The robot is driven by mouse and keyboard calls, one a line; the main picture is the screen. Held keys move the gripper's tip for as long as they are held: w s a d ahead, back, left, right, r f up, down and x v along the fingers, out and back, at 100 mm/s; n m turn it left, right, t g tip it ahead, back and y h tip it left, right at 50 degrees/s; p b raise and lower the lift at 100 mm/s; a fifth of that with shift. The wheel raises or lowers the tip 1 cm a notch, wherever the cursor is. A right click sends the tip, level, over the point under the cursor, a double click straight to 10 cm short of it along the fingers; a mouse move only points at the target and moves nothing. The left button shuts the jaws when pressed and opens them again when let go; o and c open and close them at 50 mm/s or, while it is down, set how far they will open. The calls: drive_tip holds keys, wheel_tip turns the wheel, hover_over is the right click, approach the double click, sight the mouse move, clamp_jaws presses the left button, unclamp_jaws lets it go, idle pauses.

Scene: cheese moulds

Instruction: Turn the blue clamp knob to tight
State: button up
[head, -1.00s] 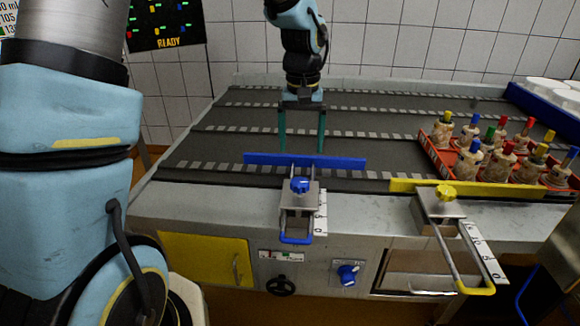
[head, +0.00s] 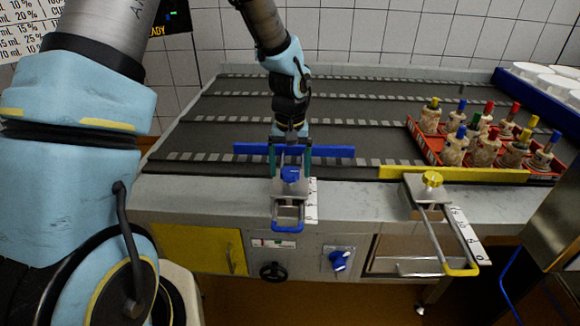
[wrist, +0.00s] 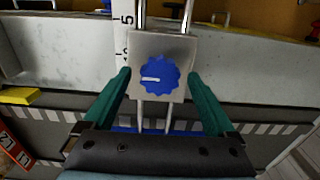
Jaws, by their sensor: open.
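The blue clamp knob (head: 291,174) sits on top of a grey metal clamp block (head: 281,187) at the front edge of the conveyor. In the wrist view the knob (wrist: 159,77) is scalloped, with a white mark pointing left. My gripper (head: 290,172) is open, with one green finger on each side of the clamp block. In the wrist view the fingers (wrist: 161,76) stand apart from the knob, and nothing is between them but the block and knob. The blue guide rail (head: 335,151) lies behind the clamp.
A yellow clamp knob (head: 432,179) and yellow rail (head: 500,174) stand to the right. A red crate (head: 430,151) of bottles with coloured tops is on the belt. The belt left of the clamp is clear.

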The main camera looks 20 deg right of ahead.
drive_tip(key=shift+c, duration=0.3)
drive_tip(key=c, duration=1.3)
drive_tip(key=shift+m, duration=0.3)
drive_tip(key=m+p, duration=0.1)
drive_tip(key=m, duration=0.4)
drive_tip(key=shift+r+m+p, duration=0.1)
drive_tip(key=shift+m+p, duration=0.2)
drive_tip(key=shift+p, duration=0.1)
drive_tip(key=m+p, duration=0.2)
drive_tip(key=m, duration=0.4)
drive_tip(key=m+p, duration=0.2)
drive_tip(key=m, duration=0.3)
drive_tip(key=shift+m, duration=0.3)
drive_tip(key=m+p, duration=0.3)
drive_tip(key=m, duration=0.3)
